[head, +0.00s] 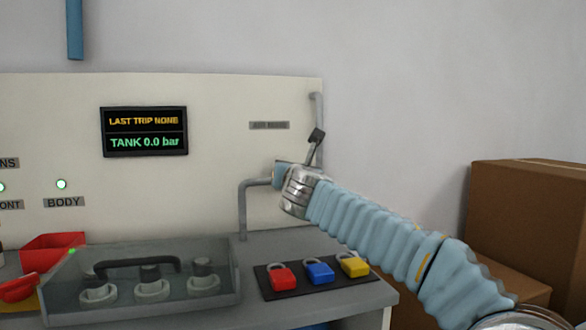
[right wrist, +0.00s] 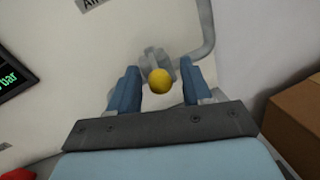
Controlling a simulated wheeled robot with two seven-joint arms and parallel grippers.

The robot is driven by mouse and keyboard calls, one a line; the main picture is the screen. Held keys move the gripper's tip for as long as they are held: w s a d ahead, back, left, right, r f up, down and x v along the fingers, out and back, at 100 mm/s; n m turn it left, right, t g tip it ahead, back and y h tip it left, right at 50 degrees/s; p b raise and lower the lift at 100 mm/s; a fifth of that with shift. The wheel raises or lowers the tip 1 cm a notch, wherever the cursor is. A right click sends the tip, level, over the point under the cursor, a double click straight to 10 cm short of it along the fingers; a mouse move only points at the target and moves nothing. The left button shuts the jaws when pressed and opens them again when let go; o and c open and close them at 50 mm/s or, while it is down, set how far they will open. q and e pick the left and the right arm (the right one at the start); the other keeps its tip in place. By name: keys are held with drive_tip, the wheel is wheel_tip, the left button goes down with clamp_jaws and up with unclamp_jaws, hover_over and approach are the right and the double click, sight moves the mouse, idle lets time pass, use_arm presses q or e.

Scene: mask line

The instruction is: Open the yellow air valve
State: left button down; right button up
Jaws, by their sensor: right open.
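The yellow valve shows in the right wrist view as a round yellow knob (right wrist: 160,82) in front of a grey valve body (right wrist: 152,55) on the pale panel. My right gripper (right wrist: 161,88) is open. Its two blue fingers stand one on each side of the knob, apart from it in this view; how far the knob is in depth is hard to tell. In the head view my right arm reaches from the lower right to the panel's right end, and its wrist hides the valve. My left gripper is not in view.
Grey pipes (head: 243,210) run on the panel (head: 225,180) near the valve. A display (head: 145,132) reads TANK 0.0 bar. Below are a clear cover (head: 200,245) over knobs and red, blue and yellow padlocks (head: 320,272) on a black mat. Cardboard boxes (head: 530,215) stand right.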

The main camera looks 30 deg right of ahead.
drive_tip(key=shift+w, duration=0.2)
drive_tip(key=shift+c, duration=0.2)
clamp_jaws()
